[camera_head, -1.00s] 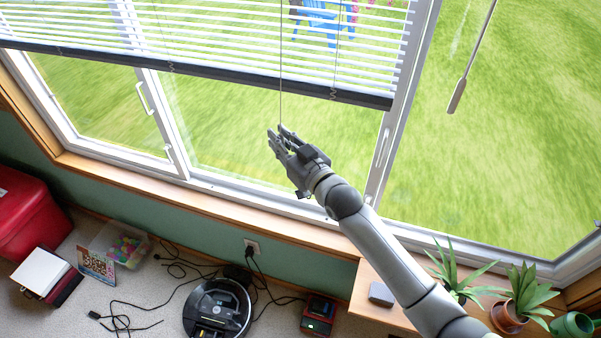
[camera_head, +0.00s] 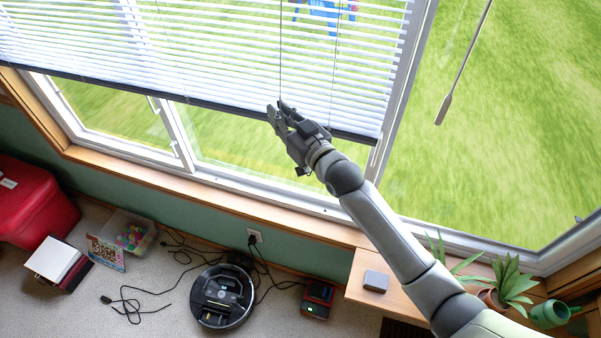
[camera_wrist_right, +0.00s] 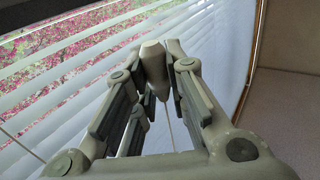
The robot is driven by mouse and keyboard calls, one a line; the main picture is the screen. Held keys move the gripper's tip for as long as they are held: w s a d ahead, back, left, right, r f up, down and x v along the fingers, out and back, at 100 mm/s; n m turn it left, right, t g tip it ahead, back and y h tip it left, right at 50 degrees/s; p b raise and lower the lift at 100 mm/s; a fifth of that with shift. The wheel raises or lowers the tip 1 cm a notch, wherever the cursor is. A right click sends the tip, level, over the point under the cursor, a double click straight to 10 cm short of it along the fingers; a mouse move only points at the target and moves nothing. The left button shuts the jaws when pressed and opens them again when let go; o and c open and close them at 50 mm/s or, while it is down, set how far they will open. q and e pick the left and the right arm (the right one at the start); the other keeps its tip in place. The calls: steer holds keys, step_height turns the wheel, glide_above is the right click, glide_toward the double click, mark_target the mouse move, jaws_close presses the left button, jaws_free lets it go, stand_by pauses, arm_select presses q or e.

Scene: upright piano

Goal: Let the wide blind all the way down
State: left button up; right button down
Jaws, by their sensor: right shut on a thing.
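The wide blind (camera_head: 200,60) has white slats and hangs over the left window, covering most of it. Its dark bottom rail (camera_head: 130,91) is above the sill, with a strip of glass and lawn showing below. A thin cord (camera_head: 281,50) runs down the front of the slats to my right gripper (camera_head: 280,110). My right gripper is in front of the blind near the rail. In the right wrist view it is shut on a pale cord tassel (camera_wrist_right: 153,62), with the cord (camera_wrist_right: 168,128) beyond it. My left gripper is not in view.
A wand (camera_head: 462,65) hangs before the right window. The wooden sill (camera_head: 215,190) is clear. A small shelf with potted plants (camera_head: 505,285) and a green watering can (camera_head: 552,314) is at lower right. A robot vacuum (camera_head: 222,296), cables and a red chest (camera_head: 35,205) are on the floor.

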step_height(320, 180, up, 9)
steer(key=shift+f, duration=0.15)
stand_by(0.4)
steer(key=shift+r, duration=0.25)
step_height(320, 180, up, 8)
steer(key=shift+r, duration=0.25)
step_height(320, 180, up, 9)
stand_by(0.7)
step_height(320, 180, up, 9)
stand_by(0.5)
